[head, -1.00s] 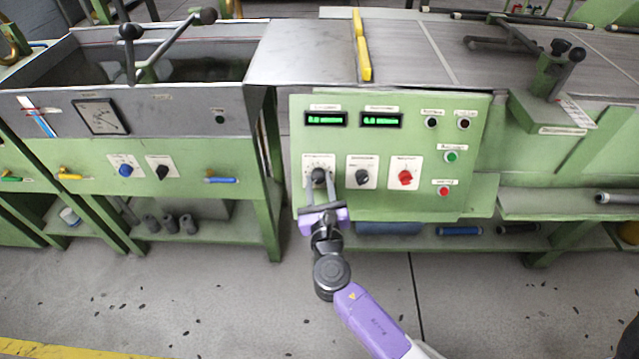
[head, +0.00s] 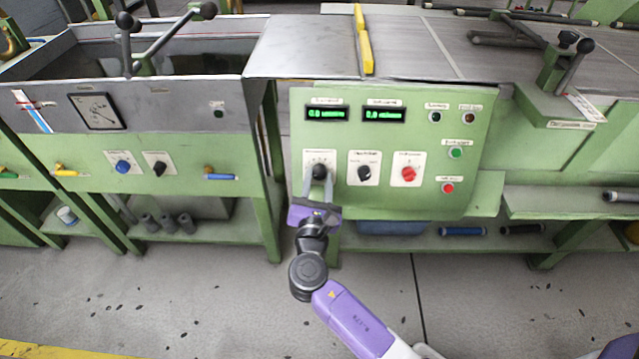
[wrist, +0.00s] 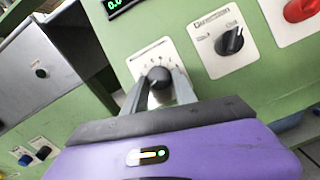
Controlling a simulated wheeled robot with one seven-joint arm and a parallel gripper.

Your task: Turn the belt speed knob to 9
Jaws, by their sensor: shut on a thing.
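A dark round knob (head: 319,171) sits on a white numbered dial plate at the left of the green control panel. It also shows in the wrist view (wrist: 158,76), between my fingertips. My gripper (head: 318,177) reaches up to it from below, and its two grey fingers are shut on the knob's sides. The gripper (wrist: 160,84) looks rolled relative to the panel in the wrist view. Some dial numbers show above the knob; its pointer and exact setting cannot be read. The plate's label is too small to read.
A black selector knob (head: 364,173) and a red knob (head: 408,174) stand close on the right. Two green-lit displays (head: 326,114) are above, their digits hard to read. Small buttons (head: 448,188) line the panel's right side. Open floor lies in front.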

